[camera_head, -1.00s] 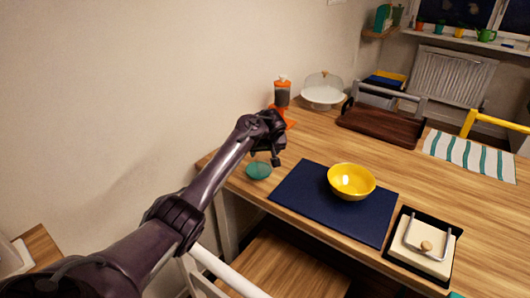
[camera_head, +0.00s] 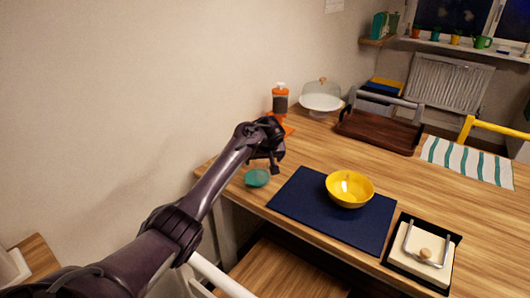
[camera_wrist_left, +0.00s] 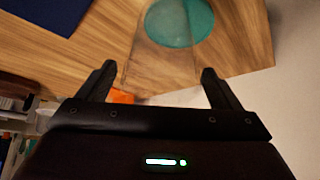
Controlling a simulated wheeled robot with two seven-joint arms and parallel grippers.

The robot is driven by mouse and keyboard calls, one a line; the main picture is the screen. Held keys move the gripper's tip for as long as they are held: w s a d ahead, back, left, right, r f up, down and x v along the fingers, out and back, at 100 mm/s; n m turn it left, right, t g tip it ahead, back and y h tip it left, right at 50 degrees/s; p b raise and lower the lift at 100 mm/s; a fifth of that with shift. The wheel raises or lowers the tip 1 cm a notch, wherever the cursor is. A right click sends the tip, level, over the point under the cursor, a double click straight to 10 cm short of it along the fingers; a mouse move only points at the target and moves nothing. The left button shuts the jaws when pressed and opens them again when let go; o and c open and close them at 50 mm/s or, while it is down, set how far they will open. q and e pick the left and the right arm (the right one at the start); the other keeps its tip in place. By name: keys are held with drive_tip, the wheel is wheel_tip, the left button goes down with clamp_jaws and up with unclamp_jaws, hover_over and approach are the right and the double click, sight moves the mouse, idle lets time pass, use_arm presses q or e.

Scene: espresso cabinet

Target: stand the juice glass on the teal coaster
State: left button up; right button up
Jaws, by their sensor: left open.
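The teal coaster (camera_head: 257,179) lies near the left end of the table; it also shows at the top of the left wrist view (camera_wrist_left: 190,20). My left gripper (camera_head: 264,165) is open, low over the table beside the coaster. In the left wrist view a faint clear shape, seemingly the juice glass (camera_wrist_left: 160,62), is between the spread fingers and overlaps part of the coaster. I cannot tell whether its base rests fully on the coaster. The glass is hardly visible in the head view. My right gripper is out of view.
A navy mat (camera_head: 300,205) with a yellow bowl (camera_head: 349,189) lies right of the coaster. An orange-based dispenser (camera_head: 280,103) and a domed stand (camera_head: 320,102) are behind. A brown tray (camera_head: 380,131) and black tray (camera_head: 398,267) stand further right. The table's left edge is close.

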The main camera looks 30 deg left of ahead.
use_arm(q)
drive_tip(key=v, duration=1.1)
drive_tip(key=shift+p, duration=0.35)
drive_tip(key=shift+r, duration=0.1)
